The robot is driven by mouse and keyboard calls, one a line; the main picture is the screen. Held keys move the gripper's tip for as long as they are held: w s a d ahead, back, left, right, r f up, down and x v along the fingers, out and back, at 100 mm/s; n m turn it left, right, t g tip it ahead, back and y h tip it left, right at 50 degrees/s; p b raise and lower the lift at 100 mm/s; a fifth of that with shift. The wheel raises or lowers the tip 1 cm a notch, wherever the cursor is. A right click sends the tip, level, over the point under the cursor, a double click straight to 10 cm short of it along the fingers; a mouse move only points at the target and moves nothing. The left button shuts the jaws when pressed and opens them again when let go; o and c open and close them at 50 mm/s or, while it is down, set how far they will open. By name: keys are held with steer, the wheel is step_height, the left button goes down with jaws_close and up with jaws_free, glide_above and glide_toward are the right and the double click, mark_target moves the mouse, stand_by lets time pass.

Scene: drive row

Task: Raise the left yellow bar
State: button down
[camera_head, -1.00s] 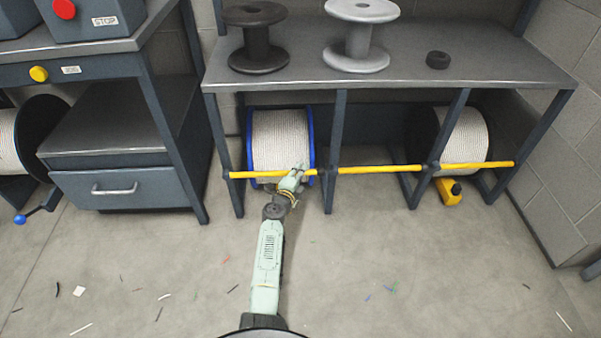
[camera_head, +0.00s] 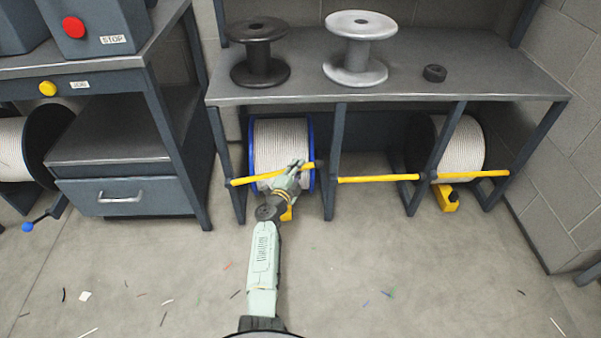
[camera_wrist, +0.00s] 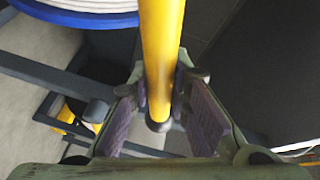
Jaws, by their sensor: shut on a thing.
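The left yellow bar (camera_head: 250,179) crosses in front of the blue-rimmed reel of white cable (camera_head: 281,146) under the bench. It is tilted, with its right end higher than its left end. My gripper (camera_head: 297,172) is shut on the bar near that right end. In the wrist view the left yellow bar (camera_wrist: 160,60) runs down between the purple-padded fingers of my gripper (camera_wrist: 166,112), and its end shows between them. The right yellow bar (camera_head: 378,179) lies level across the other bays.
The metal bench (camera_head: 400,85) carries a black spool (camera_head: 258,70), a grey spool (camera_head: 357,65) and a small black roll (camera_head: 435,73). Its legs stand close beside my gripper. A drawer cabinet (camera_head: 125,197) is at left. The floor in front is mostly clear, with small scraps.

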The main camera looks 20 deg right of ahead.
steer(key=w+a+r+n+t+p, duration=0.2)
steer(key=a+r+n, duration=0.4)
steer(key=a+r, duration=0.3)
steer(key=w+a+r+n+t+p, duration=0.3)
steer(key=a+r+n+p, duration=0.1)
steer(key=a+r+n, duration=0.3)
steer(key=shift+a+r, duration=1.05)
steer(key=shift+r, duration=0.2)
steer(key=shift+w, duration=0.15)
steer(key=c, duration=1.8)
jaws_free()
steer(key=o, duration=0.3)
steer(key=shift+f, duration=0.1)
